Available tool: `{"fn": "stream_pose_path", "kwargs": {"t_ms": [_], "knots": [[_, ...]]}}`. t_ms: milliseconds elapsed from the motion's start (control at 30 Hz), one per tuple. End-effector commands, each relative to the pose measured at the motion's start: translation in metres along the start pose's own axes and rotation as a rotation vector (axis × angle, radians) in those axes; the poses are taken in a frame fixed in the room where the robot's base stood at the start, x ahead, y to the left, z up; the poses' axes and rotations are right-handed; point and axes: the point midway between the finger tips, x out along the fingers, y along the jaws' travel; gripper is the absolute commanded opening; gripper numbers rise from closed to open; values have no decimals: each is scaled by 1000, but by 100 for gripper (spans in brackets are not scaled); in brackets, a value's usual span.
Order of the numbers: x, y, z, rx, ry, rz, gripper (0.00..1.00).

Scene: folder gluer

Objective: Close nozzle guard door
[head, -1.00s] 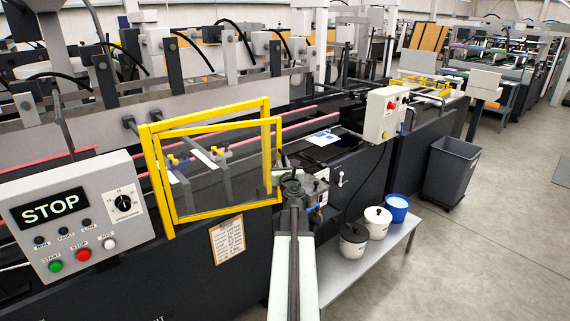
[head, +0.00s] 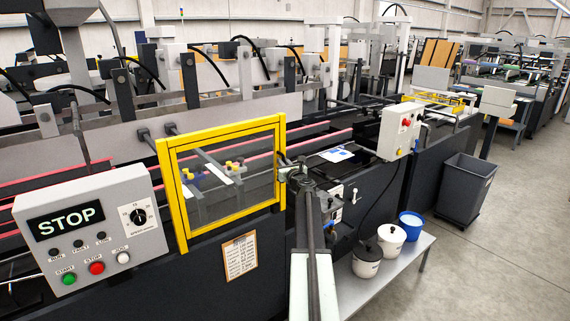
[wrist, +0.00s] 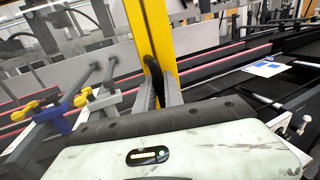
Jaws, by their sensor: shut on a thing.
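The nozzle guard door is a yellow-framed clear panel (head: 281,150) on the front of the machine. In the head view it lies nearly flush within its yellow surround, and I cannot tell whether it is fully seated. My gripper (head: 292,172) is at the door's right edge. In the wrist view my gripper (wrist: 158,92) is shut on the dark handle at the yellow upright of the door (wrist: 160,35). The fingertips are partly hidden by my own wrist. Nozzles with yellow knobs (head: 233,167) show through the panel.
A control panel reading STOP (head: 85,228) stands left of the door. A grey box with a red button (head: 400,131) is to the right. A low bench (head: 395,262) carries white pots and a blue bucket (head: 411,224). A grey bin (head: 466,188) stands on open floor.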

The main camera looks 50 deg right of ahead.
Motion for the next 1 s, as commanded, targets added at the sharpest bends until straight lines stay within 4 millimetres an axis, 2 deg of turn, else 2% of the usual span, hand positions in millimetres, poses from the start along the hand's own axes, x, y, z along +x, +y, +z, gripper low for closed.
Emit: {"fn": "stream_pose_path", "kwargs": {"t_ms": [33,100,667,767,1000], "knots": [[1,-2,1,1,-1,-6,18],[2,0,0,1,-1,-3,34],[-1,6,0,1,0,6,34],[-11,5,0,1,0,4,34],[-59,4,0,1,-1,2,34]]}}
